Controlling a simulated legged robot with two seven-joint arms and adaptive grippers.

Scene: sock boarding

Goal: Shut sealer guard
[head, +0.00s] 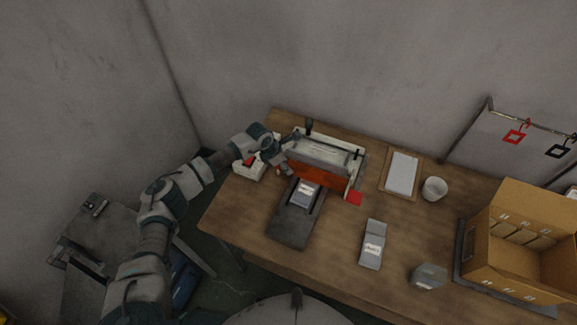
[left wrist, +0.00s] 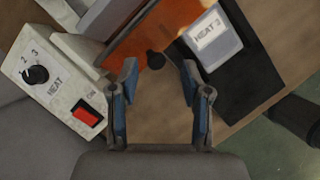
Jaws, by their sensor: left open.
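The sealer (head: 325,152) is a pale machine with a long bar, at the back of the table. Its orange guard panel (head: 315,176) runs along the front side, low down; I cannot tell how far it is swung. In the left wrist view the orange guard (left wrist: 145,42) carries a black knob (left wrist: 155,60). My left gripper (head: 284,168) is at the left end of the guard. In the left wrist view the left gripper (left wrist: 158,78) is open and empty, with the knob just beyond and between its fingertips. My right gripper is not in view.
A control box (left wrist: 62,80) with a dial and red switch stands left of the sealer. A pouch marked HEAT 3 (left wrist: 212,40) lies on a dark stand (head: 292,222) in front. A grey pouch (head: 372,245), white cup (head: 434,189) and cardboard box (head: 500,262) are to the right.

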